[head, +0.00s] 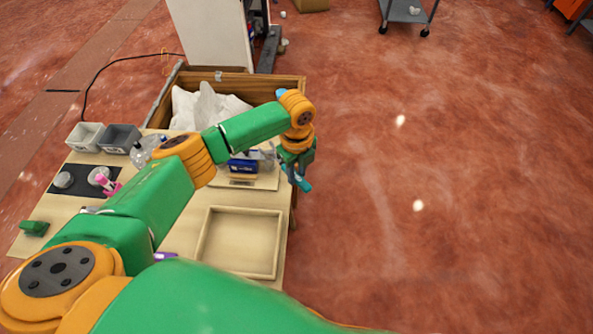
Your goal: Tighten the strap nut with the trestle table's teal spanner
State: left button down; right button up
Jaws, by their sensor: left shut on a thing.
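My left gripper (297,172) is at the right edge of the wooden table (187,228), past the end of my green and orange arm. It is shut on a teal tool (303,184), which looks like the spanner; only a short piece of it shows below the fingers. The strap nut cannot be made out. My right gripper is out of view.
An empty shallow wooden tray (277,243) lies on the table's front right. A blue box (240,164) stands behind it. Grey bins (120,138) and a dark mat (66,187) are at left. A wooden crate (290,80) holding white sacks stands behind.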

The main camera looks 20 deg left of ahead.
pick_arm(q)
jog(key=shift+r, duration=0.1)
jog(key=shift+f+b, duration=0.75)
jog(key=shift+f, duration=0.6)
dwell(0.4)
jog(key=shift+s+a+r+m+p, duration=0.1)
jog(key=shift+s+a+m+p, duration=0.15)
jog(key=shift+p, duration=0.25)
jog(key=shift+s+a+m+p, duration=0.5)
jog(key=shift+s+m+p, duration=0.35)
jog(key=shift+m, duration=0.1)
